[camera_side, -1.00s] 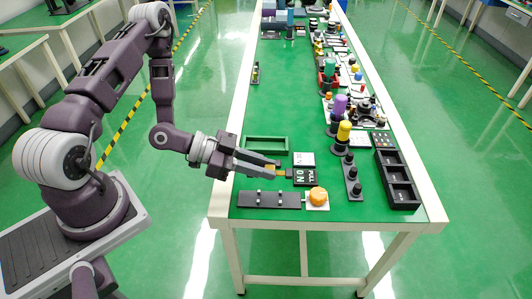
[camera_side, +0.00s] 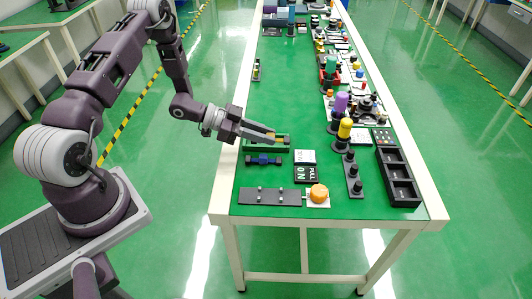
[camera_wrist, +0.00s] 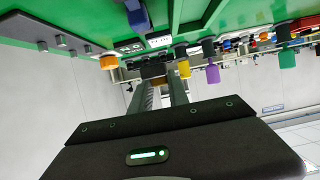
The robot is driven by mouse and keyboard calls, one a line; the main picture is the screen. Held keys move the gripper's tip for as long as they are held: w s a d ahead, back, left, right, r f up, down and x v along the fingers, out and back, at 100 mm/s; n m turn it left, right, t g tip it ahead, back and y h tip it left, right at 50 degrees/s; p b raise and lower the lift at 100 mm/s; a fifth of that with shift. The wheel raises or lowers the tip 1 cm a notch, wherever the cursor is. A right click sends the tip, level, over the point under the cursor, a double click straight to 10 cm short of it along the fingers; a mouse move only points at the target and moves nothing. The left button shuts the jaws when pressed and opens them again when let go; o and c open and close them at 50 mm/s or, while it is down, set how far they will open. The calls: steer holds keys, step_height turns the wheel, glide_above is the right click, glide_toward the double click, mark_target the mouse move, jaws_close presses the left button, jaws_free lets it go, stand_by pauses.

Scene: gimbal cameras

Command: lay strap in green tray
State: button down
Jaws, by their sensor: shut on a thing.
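My gripper (camera_side: 278,138) is over the green tray (camera_side: 262,149) in the side view, with its fingers pointing right. It is shut on a small orange-yellow piece, which I take to be the strap (camera_side: 281,136). Only a little of it shows between and beside the fingertips. The gripper and strap hide part of the tray, and I cannot tell whether the strap touches it. In the wrist view the two fingers reach forward with a dark brownish piece (camera_wrist: 153,82) near their tips.
A blue and black fixture (camera_side: 263,160) lies just in front of the tray. White and black label plates (camera_side: 305,165), a grey plate with pegs (camera_side: 268,197) and an orange knob (camera_side: 319,193) are nearer. Bare green table lies behind the tray.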

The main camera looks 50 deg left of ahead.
steer(key=w+a, duration=0.1)
steer(key=a, duration=0.1)
steer(key=w+a, duration=0.2)
steer(key=a, duration=0.1)
steer(key=shift+w+a+f, duration=0.1)
steer(key=shift+w+a, duration=0.2)
steer(key=shift+a+f, duration=0.1)
steer(key=shift+f, duration=2.35)
steer(key=c, duration=1.2)
jaws_free()
steer(key=v, duration=0.7)
